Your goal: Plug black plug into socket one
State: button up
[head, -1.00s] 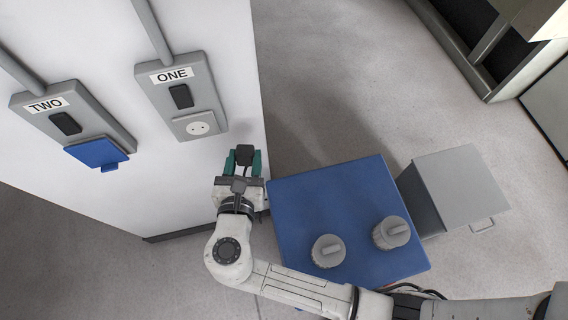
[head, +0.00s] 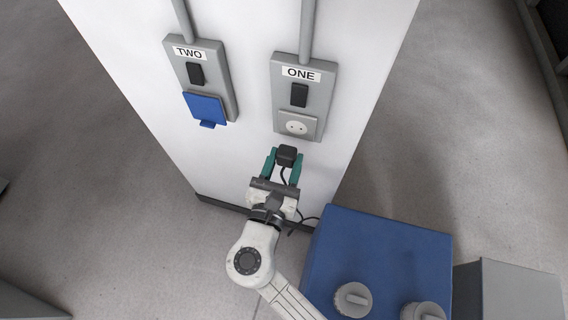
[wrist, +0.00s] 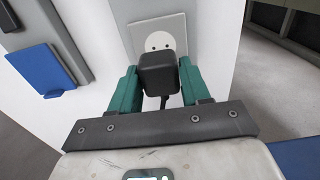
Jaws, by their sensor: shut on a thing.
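The black plug (head: 287,156) is between the green fingers of my gripper (head: 283,166), which is shut on it. Its cord hangs back under the gripper. In the wrist view the plug (wrist: 159,75) sits between the fingers (wrist: 157,88) and covers the lower part of socket one. Socket one (head: 297,124) is a light square outlet with two holes, below a black switch on the panel labelled ONE (head: 300,73). In the head view the plug is just below the socket in the picture.
Panel TWO (head: 189,53) is to the left, with a blue cover (head: 206,108) over its socket. A blue box (head: 376,250) with grey knobs stands at lower right, beside a grey box (head: 510,292). The white wall (head: 240,165) around the socket is clear.

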aim_at(284, 163)
jog(key=shift+b+x, duration=0.65)
jog(key=shift+x, duration=1.85)
jog(key=shift+p, duration=0.45)
jog(key=shift+w+d, duration=0.2)
jog(key=shift+w, duration=0.25)
dwell(0.8)
jog(key=o, duration=1.2)
jog(key=shift+s, duration=0.1)
jog(key=b+v, duration=0.1)
jog(key=v, duration=0.9)
jog(key=shift+s+a+b, duration=0.2)
jog(key=shift+s+b, duration=0.1)
jog(key=shift+b, duration=0.05)
